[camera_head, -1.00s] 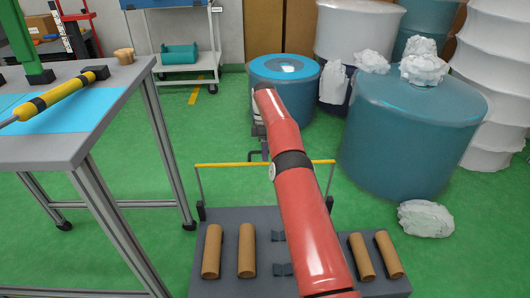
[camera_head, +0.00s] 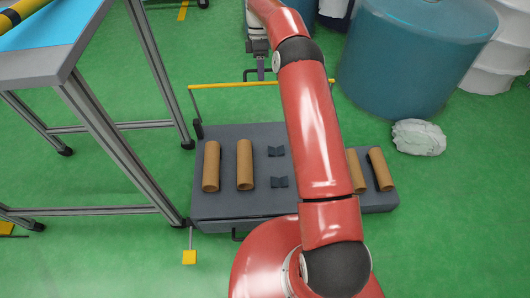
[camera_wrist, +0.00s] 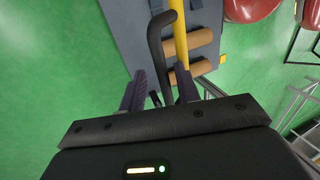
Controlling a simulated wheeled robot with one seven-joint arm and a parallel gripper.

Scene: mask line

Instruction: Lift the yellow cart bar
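The yellow cart bar (camera_head: 222,86) spans the far end of the grey cart (camera_head: 225,137), held up on thin posts. My arm hides part of its right half. My gripper (camera_head: 261,72) is at the bar's middle, just on its far side in the head view. In the wrist view, my gripper (camera_wrist: 161,74) has its two dark fingers apart. The yellow bar (camera_wrist: 181,42) runs up from behind the right finger, and a black hooked handle (camera_wrist: 158,48) runs between the fingers. I cannot tell the depth gap; nothing appears gripped.
Several brown rolls (camera_head: 244,165) and small dark holders (camera_head: 279,182) sit on the cart. A table (camera_head: 52,62) stands close at left. A large teal drum (camera_head: 410,50) and crumpled white plastic (camera_head: 418,138) are at right. Green floor is open beyond the bar.

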